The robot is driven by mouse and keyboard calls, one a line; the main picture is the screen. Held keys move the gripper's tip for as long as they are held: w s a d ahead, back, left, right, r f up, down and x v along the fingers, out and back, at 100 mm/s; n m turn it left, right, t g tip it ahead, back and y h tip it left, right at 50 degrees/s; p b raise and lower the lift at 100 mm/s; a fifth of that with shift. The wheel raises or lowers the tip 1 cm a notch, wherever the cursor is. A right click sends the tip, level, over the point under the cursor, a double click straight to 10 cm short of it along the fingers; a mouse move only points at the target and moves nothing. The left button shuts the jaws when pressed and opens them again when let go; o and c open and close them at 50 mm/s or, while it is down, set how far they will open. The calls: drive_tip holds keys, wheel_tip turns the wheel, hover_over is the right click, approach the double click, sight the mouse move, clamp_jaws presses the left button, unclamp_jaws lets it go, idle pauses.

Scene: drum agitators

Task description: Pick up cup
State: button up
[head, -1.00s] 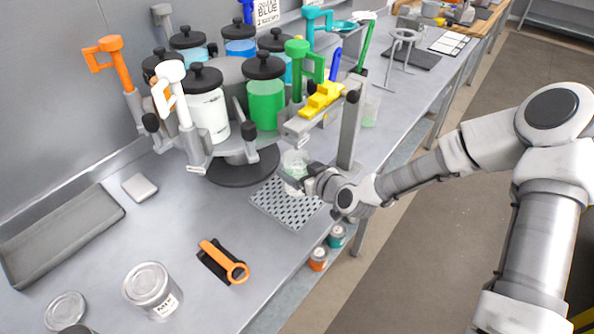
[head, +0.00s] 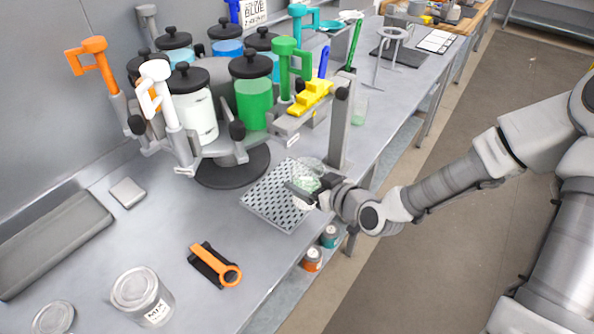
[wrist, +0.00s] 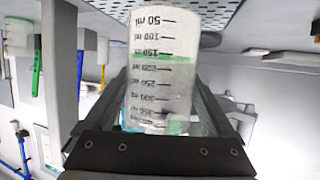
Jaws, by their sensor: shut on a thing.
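The cup (wrist: 160,70) is a clear measuring cup with millilitre marks and a little green in it. In the wrist view it stands between my gripper's two fingers and fills the middle of the picture. In the head view the cup (head: 306,172) is at the front right edge of a perforated grey drip tray (head: 266,205), partly hidden by my gripper (head: 303,190). My gripper is shut on the cup from the right side. I cannot tell whether the cup touches the tray.
A carousel of canisters with black lids, including a green one (head: 252,95), stands behind the tray. A grey post (head: 340,125) rises close behind the cup. Another clear cup (head: 360,108) stands beyond it. An orange-handled tool (head: 215,265) and a can (head: 143,297) lie nearer.

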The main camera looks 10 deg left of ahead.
drive_tip(key=s+d+p, duration=0.5)
drive_tip(key=p, duration=0.2)
drive_tip(key=shift+d+r, duration=0.15)
drive_tip(key=shift+d, duration=0.15)
drive_tip(key=shift+s+d+p, duration=0.65)
drive_tip(key=shift+d+p, duration=0.05)
drive_tip(key=shift+d, duration=0.25)
